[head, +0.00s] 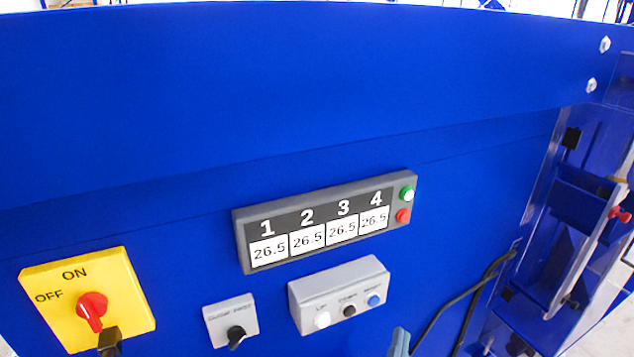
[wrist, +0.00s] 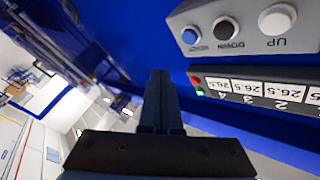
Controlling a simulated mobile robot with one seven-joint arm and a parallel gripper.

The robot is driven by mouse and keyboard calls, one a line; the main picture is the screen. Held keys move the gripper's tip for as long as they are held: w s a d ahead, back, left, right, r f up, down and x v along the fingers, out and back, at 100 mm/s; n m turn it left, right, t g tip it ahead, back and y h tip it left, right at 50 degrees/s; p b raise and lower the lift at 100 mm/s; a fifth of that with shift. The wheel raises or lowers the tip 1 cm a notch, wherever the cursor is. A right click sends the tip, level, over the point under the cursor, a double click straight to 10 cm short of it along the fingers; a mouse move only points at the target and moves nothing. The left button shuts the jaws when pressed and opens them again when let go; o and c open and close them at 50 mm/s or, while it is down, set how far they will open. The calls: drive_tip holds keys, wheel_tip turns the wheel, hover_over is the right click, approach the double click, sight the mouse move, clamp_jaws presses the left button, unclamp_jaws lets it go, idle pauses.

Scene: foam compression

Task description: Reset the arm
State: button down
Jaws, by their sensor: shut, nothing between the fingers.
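My gripper (wrist: 160,78) is shut and empty in the wrist view, its dark fingers together in front of the blue machine panel. In that view it is beside the blue-button end of the grey button box (wrist: 250,45), apart from the buttons as far as I can tell. The box also shows in the head view (head: 340,273), with a white UP button (head: 322,319), a black button (head: 350,311) and a blue button (head: 374,300). A grey-blue tip (head: 398,342) at the bottom edge of the head view looks like part of my arm or gripper.
A display (head: 320,221) reads 26.5 under each number, with green and red buttons at its right. A yellow ON/OFF switch (head: 88,300) with a red knob and a grey selector box (head: 231,320) are at the left. Cables (head: 470,295) and machine framework (head: 590,200) stand at the right.

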drive_tip(key=w+a+r+n+t+y+b, duration=0.2)
drive_tip(key=a+r+n+t+y, duration=0.25)
drive_tip(key=r, duration=0.85)
drive_tip(key=w+a+r+n+t+y+b, duration=0.15)
drive_tip(key=a+r+n+y, duration=0.3)
drive_tip(key=a+r, duration=0.55)
drive_tip(key=s+r+n+t+b, duration=0.1)
drive_tip(key=s+r+b, duration=0.1)
drive_tip(key=s+r, duration=0.4)
drive_tip(key=s+a+r+n+t+b, duration=0.1)
drive_tip(key=s+r+n+t+b, duration=0.1)
drive_tip(key=s+r, duration=0.5)
wheel_tip(320, 180, up, 6)
drive_tip(key=shift+a+f+h, duration=0.2)
drive_tip(key=shift+a+h, duration=0.05)
drive_tip(key=shift+h, duration=0.05)
